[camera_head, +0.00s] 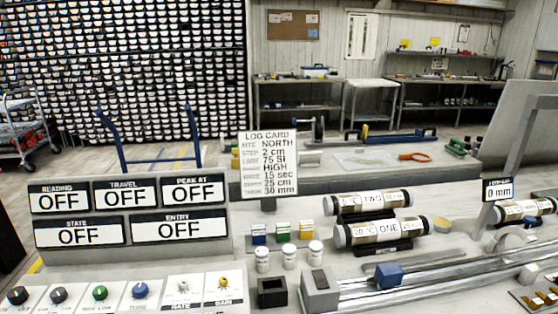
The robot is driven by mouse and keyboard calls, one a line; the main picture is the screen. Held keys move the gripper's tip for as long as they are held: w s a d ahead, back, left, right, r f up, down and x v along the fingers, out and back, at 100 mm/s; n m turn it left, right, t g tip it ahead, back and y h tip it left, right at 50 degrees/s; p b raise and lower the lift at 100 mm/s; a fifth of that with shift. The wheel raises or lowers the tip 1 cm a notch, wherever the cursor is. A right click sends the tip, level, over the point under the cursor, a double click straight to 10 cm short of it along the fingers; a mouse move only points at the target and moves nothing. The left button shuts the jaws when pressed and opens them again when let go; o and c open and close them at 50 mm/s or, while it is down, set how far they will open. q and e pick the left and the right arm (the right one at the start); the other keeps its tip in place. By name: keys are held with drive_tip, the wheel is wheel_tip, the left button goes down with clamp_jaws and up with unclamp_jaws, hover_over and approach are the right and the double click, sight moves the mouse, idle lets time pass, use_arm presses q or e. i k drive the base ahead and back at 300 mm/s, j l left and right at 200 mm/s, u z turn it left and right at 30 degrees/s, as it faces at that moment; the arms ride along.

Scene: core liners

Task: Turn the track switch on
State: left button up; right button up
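A control panel (115,303) slopes at the bottom left. I cannot tell which control, if any, is the track switch. The display board (130,244) behind it reads OFF in every window, including STATE (79,234) and TRAVEL (126,194). A metal rail track (440,286) with a blue block (389,274) on it runs along the right. Neither of my grippers shows.
Core liners labelled TWO (372,200) and ONE (380,231) lie on dark cradles. White jars (289,254), a grey block (319,290) and a black box (272,292) stand right of the panel. A log card (268,165) stands upright behind. A gap sign (498,189) reads 0 mm.

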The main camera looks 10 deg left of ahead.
sight(19, 295)
drive_tip(key=u, duration=1.25)
